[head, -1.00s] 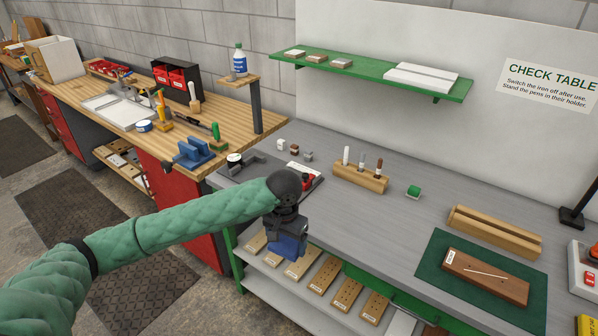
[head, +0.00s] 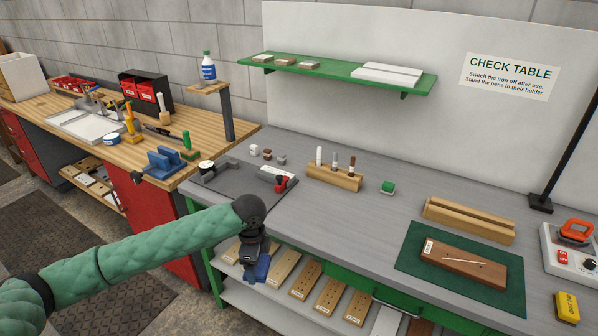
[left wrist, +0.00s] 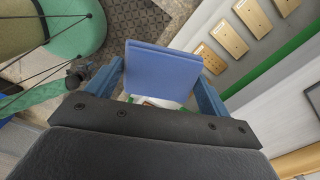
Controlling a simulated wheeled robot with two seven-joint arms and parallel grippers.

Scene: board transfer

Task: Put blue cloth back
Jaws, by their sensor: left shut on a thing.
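The blue cloth (left wrist: 160,72) shows in the left wrist view as a flat, folded blue piece between the fingers. My left gripper (left wrist: 160,88) is shut on it. In the head view my left gripper (head: 258,266) points down in front of the grey table's front edge, above the lower shelf. The blue at its tip there is small, and cloth and fingers are hard to tell apart. My right gripper is in neither view.
The grey table (head: 370,225) holds a pen block (head: 333,177), a green mat (head: 414,274) with a wooden piece (head: 472,268), and a wooden cradle (head: 469,220). Wooden boards (head: 306,279) lie on the lower shelf. A wooden workbench (head: 95,150) stands left. The table's middle is clear.

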